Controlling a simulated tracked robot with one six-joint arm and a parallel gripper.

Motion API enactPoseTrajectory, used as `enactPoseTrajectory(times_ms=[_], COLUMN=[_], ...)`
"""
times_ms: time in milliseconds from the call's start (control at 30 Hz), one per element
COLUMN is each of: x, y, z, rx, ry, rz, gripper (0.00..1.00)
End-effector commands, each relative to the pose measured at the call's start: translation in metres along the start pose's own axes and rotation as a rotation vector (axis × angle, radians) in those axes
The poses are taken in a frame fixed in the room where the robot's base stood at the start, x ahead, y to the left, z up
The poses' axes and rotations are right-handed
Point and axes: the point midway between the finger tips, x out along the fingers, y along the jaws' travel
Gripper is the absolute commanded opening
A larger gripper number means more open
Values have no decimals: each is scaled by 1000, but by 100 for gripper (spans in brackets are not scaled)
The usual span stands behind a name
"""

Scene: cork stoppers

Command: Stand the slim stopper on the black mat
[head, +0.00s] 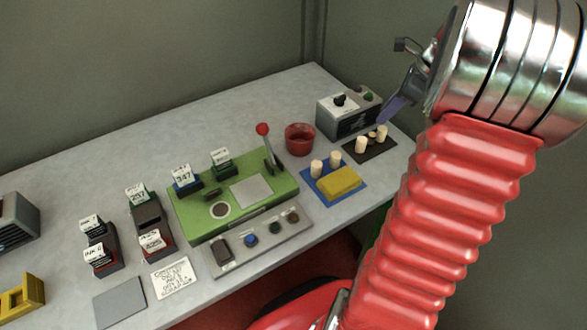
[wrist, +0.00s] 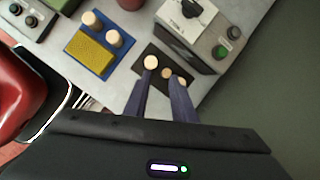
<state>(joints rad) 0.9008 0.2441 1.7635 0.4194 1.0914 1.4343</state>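The black mat (head: 377,154) lies near the table's far right end, and also shows in the wrist view (wrist: 146,78). On it stand a pale stopper (wrist: 151,62), a small browner stopper (wrist: 167,73) and another pale stopper (wrist: 182,81), partly hidden by a finger. Two more pale stoppers (head: 317,167) (head: 335,158) stand on the blue mat (head: 350,195). I cannot tell for sure which stopper is slim. My gripper (wrist: 159,80) is open, its purple fingers apart, with nothing visibly held. In the head view it hangs above the black mat's right side.
A grey box with knobs (head: 350,118) stands just behind the black mat. A red cup (head: 300,139) is left of it. A yellow sponge (head: 338,183) lies on the blue mat. A green panel with a red-knobbed lever (head: 240,200) and several stamps fill the left.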

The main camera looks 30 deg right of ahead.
Motion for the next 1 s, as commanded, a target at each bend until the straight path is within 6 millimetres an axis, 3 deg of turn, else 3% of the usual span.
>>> enactPoseTrajectory(times_ms=[200,500,733,1000], x=[-12,-24,-32,-37], y=[54,141,208,281], z=[58,113,136,142], rx=[-369,-924,-1346,-1842], ry=[42,99,137,184], rz=[-9,-20,-34,-60], gripper=[24,24,24,24])
